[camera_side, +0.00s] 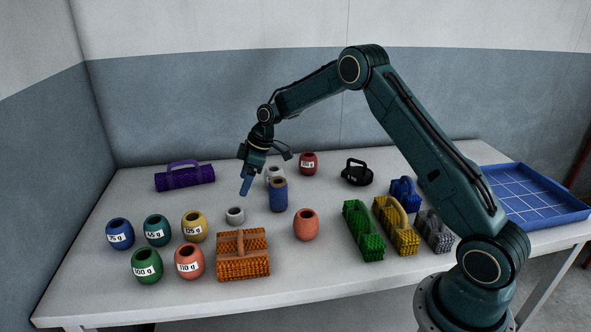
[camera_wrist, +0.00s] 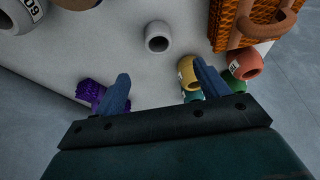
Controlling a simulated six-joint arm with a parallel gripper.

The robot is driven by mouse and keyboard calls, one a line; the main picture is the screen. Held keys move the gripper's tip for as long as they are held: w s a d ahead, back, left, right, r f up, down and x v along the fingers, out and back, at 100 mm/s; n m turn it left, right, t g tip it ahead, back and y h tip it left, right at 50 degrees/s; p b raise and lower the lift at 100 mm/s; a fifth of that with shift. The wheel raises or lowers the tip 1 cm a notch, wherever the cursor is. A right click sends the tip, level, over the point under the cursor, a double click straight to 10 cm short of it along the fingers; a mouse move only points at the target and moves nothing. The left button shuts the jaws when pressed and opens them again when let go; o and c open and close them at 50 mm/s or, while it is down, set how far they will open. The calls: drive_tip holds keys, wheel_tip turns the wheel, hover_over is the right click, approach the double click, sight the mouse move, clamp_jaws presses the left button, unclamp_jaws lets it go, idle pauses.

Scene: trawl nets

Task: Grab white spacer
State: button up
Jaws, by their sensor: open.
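The white spacer (camera_side: 235,215) is a small, short pale ring with a hole in its top. It stands on the table near the orange basket, and it shows at the upper middle of the wrist view (camera_wrist: 158,37). My gripper (camera_side: 246,183) hangs tilted above the table, up and slightly right of the spacer in the side view. In the wrist view my gripper (camera_wrist: 164,82) has its two blue fingers spread wide, with nothing between them. The spacer lies beyond the fingertips, apart from them. Nothing covers it in either view.
An orange basket (camera_side: 243,255) stands close in front of the spacer. A blue-and-brown barrel (camera_side: 279,195) and a whitish barrel (camera_side: 274,175) stand to its right. A yellow barrel (camera_side: 194,226) and several labelled barrels are at left. Bare table lies behind the spacer.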

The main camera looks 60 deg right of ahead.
hover_over(234, 211)
drive_tip(key=s, duration=0.3)
wheel_tip(234, 211, down, 7)
drive_tip(key=shift+w+a+r, duration=0.1)
drive_tip(key=shift+r, duration=0.1)
drive_tip(key=shift+f, duration=0.1)
drive_tip(key=shift+x, duration=2.5)
drive_tip(key=c, duration=1.1)
